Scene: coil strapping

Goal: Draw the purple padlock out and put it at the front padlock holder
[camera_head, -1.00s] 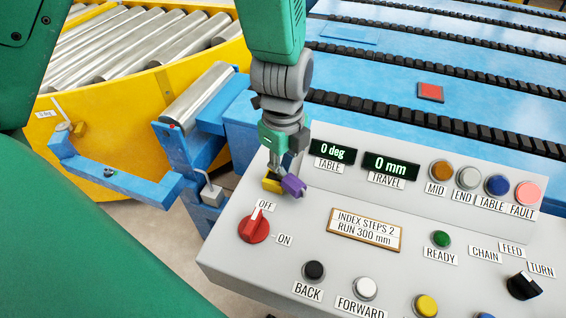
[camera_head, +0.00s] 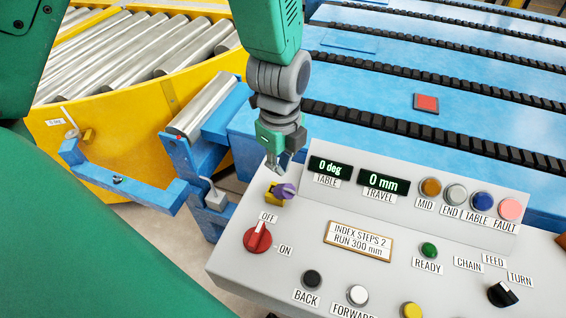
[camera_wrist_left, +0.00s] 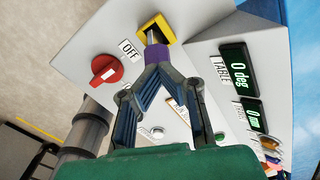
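The purple padlock (camera_head: 284,190) is at the yellow holder (camera_head: 271,197) on the upper left corner of the grey control panel. In the left wrist view the padlock (camera_wrist_left: 157,57) has its metal shackle reaching to the yellow holder (camera_wrist_left: 156,30); whether the shackle is still inside is unclear. My left gripper (camera_head: 279,166) is above the padlock in the head view. In the left wrist view, its fingertips (camera_wrist_left: 157,68) converge on the padlock's body and appear shut on it. My right gripper is not in view. I cannot tell which thing is the front padlock holder.
The red OFF/ON knob (camera_head: 257,238) is just in front of the yellow holder. Panel displays (camera_head: 330,167) and buttons are to the right. A blue arm (camera_head: 125,185) and a small grey block (camera_head: 216,198) are to the left. The blue conveyor (camera_head: 360,80) lies behind.

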